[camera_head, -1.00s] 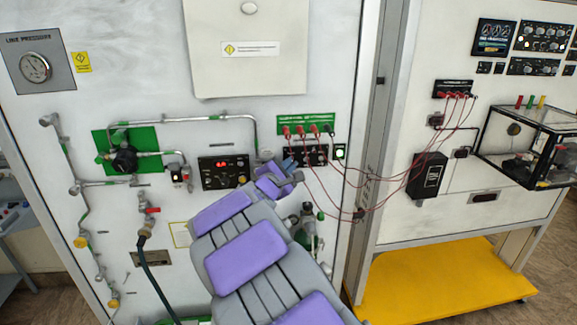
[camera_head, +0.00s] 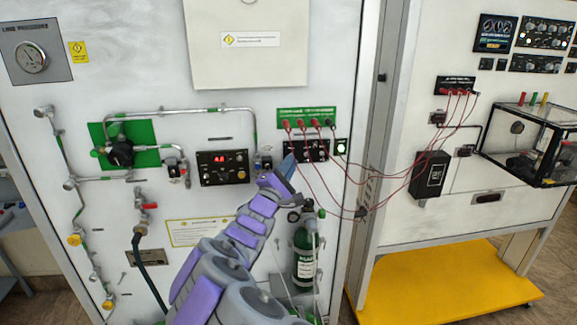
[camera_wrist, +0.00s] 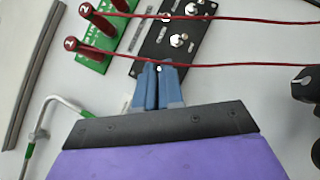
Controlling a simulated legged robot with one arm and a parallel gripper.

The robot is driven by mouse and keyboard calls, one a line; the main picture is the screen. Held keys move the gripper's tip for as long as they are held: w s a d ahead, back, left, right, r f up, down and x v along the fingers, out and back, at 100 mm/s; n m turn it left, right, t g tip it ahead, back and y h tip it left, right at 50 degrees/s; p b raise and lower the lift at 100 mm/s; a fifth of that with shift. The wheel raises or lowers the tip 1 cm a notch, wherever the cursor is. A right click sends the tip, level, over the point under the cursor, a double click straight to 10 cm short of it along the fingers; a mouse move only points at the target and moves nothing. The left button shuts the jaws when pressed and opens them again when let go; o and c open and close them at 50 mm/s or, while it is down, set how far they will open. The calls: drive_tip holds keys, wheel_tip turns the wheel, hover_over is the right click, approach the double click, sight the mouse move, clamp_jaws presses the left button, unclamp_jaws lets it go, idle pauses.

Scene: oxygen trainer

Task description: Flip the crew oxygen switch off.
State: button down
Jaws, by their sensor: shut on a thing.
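The black switch panel (camera_head: 318,150) is on the white wall below a green panel (camera_head: 306,117). Its toggles also show on it in the wrist view (camera_wrist: 178,33). My gripper (camera_head: 288,165) is at the lower left edge of this panel. In the wrist view its blue fingers (camera_wrist: 158,72) are together at the panel's near end, shut on a small toggle switch (camera_wrist: 159,67) that they mostly hide. The lettering is too small to read, so I cannot tell which switch is labelled crew oxygen.
Red cables (camera_head: 308,180) hang from the green panel, and one crosses close above my fingers in the wrist view. A red-display panel (camera_head: 222,167) is to the left. A green cylinder (camera_head: 305,258) stands below.

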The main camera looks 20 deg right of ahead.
drive_tip(key=m+h, duration=0.1)
drive_tip(key=f+m+h, duration=0.1)
drive_tip(key=shift+w+d+f+h, duration=0.2)
drive_tip(key=shift+f+h, duration=0.05)
drive_tip(key=shift+h, duration=0.05)
drive_tip(key=m+h, duration=0.1)
drive_tip(key=m+g+h, duration=0.1)
drive_tip(key=m, duration=0.1)
drive_tip(key=shift+w+f+h, duration=0.1)
drive_tip(key=shift+f+h, duration=0.1)
drive_tip(key=shift+h, duration=0.1)
drive_tip(key=shift+m+h, duration=0.3)
drive_tip(key=shift+m, duration=0.1)
drive_tip(key=shift+r, duration=0.1)
drive_tip(key=c, duration=1.3)
unclamp_jaws()
drive_tip(key=shift+o, duration=0.2)
drive_tip(key=p+v, duration=0.3)
drive_tip(key=v, duration=1.4)
drive_tip(key=shift+a, duration=0.35)
